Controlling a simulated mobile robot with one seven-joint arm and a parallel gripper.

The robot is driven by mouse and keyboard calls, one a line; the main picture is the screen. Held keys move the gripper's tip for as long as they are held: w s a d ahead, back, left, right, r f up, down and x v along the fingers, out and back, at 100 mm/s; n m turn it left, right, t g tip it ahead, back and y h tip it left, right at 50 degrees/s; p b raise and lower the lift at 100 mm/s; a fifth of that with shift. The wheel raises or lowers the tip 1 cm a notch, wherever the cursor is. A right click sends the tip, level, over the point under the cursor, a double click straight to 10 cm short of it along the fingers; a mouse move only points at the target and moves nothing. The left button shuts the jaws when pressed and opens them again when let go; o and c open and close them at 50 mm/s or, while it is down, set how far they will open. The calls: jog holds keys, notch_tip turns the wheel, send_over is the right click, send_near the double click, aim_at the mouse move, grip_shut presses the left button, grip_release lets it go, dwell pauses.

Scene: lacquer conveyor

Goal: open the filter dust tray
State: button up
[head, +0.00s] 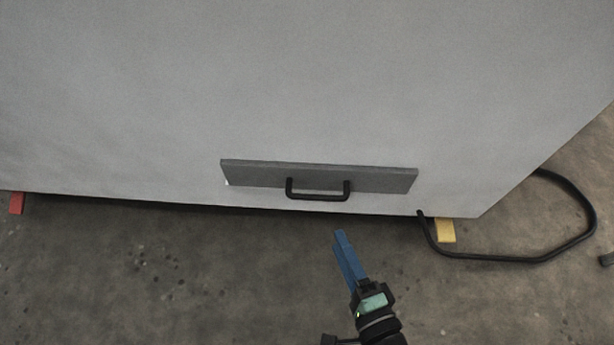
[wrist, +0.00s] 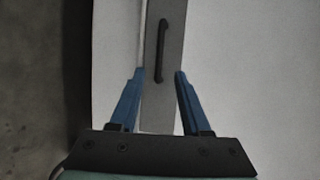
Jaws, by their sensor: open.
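The filter dust tray (head: 250,174) is a dark grey rectangular front low on the pale grey cabinet. A black bar handle (head: 318,197) stands out from its middle. In the wrist view the tray front (wrist: 160,100) runs upright in the picture, with the handle (wrist: 160,50) beyond the fingertips. My gripper (head: 340,240) has blue fingers and is below and to the right of the handle in the head view, apart from it. In the wrist view my gripper (wrist: 155,72) is open and empty, with its fingers either side of the tray front's line. How far the tray stands out is unclear.
The large cabinet (head: 300,80) fills the back. A black cable (head: 520,259) loops on the floor at right, near a yellow block (head: 446,231). A red block (head: 16,203) is at far left. The concrete floor (head: 180,280) in front is clear.

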aim_at(318, 196)
jog(key=shift+b+x, duration=2.95)
jog(key=shift+x, duration=3.55)
grip_shut()
